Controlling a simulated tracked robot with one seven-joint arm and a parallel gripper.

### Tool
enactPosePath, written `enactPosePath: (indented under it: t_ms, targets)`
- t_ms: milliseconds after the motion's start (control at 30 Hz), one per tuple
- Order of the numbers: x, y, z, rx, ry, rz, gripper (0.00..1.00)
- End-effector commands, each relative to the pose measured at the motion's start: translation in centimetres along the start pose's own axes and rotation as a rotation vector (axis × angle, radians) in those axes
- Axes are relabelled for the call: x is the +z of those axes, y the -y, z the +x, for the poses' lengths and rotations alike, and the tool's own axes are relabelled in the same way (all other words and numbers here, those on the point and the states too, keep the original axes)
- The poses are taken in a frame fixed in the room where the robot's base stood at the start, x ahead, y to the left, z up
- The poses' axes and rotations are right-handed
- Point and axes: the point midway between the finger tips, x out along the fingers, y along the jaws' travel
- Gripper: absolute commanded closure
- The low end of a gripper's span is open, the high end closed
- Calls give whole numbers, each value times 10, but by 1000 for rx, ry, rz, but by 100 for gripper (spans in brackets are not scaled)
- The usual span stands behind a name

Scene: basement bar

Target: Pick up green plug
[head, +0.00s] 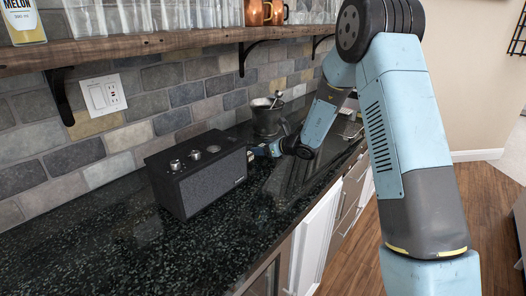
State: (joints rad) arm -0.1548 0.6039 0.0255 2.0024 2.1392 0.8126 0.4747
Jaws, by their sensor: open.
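I cannot make out a green plug in the head view. My arm reaches in from the right over the dark speckled counter (120,255). My gripper (251,154) is small in the picture, low over the counter at the right end of a black speaker box (213,181). It is open; the gap between its fingers is hard to see, and the box may hide part of the tips. I cannot tell whether anything lies between or beyond them.
The speaker has several knobs on top. A dark pot (267,118) stands behind my gripper near the brick wall. A white outlet plate (103,95) is on the wall. A wooden shelf (130,46) with glasses and copper mugs overhangs the counter. The counter's front left is clear.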

Motion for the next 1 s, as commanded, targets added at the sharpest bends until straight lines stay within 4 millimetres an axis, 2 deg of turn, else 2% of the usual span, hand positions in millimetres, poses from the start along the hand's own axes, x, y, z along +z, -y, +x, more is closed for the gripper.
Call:
enactPosePath:
  t_ms: [67,667,1000]
  targets:
    - [0,0,0,0,0,0,34]
    - [0,-1,0,1,0,0,90]
    - [6,0,-2,1,2,-1,90]
